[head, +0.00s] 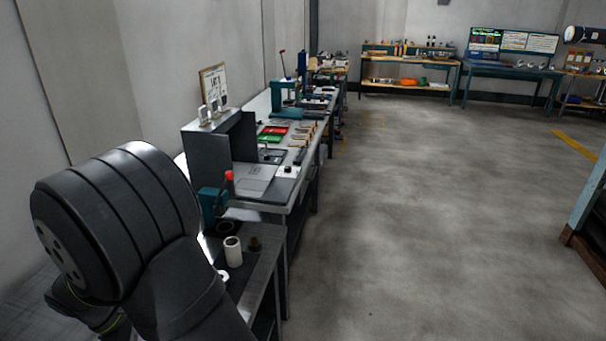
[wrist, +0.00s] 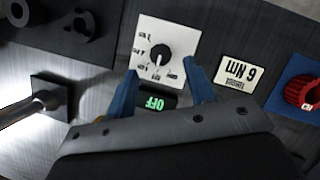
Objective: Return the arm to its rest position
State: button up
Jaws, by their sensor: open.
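My gripper (wrist: 160,90) shows in the wrist view with its two blue fingers apart, open and with nothing held between them. Beyond and between the fingers is a white dial panel (wrist: 182,40) with a black knob. A small green display (wrist: 154,103) reading OFF, upside down, shows between the fingers. I cannot tell whether the fingers touch the panel. In the head view my dark arm fills the lower left, and my gripper is not visible there.
In the head view, benches run along the left wall, with a white roll (head: 233,251) on the nearest. The floor (head: 430,220) right of them is clear.

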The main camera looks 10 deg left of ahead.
jog(key=shift+v, duration=1.9)
jog(key=shift+f, duration=0.1)
jog(key=x, duration=0.8)
jog(key=shift+d, duration=0.1)
jog(key=shift+w+f+m+g, duration=0.1)
jog(key=shift+f+m+g, duration=0.2)
jog(key=shift+m, duration=0.3)
jog(key=m+g, duration=0.1)
jog(key=m, duration=0.2)
jog(key=m+g, duration=0.1)
jog(key=m, duration=0.2)
jog(key=shift+w+r+m+h, duration=0.15)
jog(key=shift+r+m+h, duration=0.05)
jog(key=shift+m+h, duration=0.2)
jog(key=shift+v, duration=1.05)
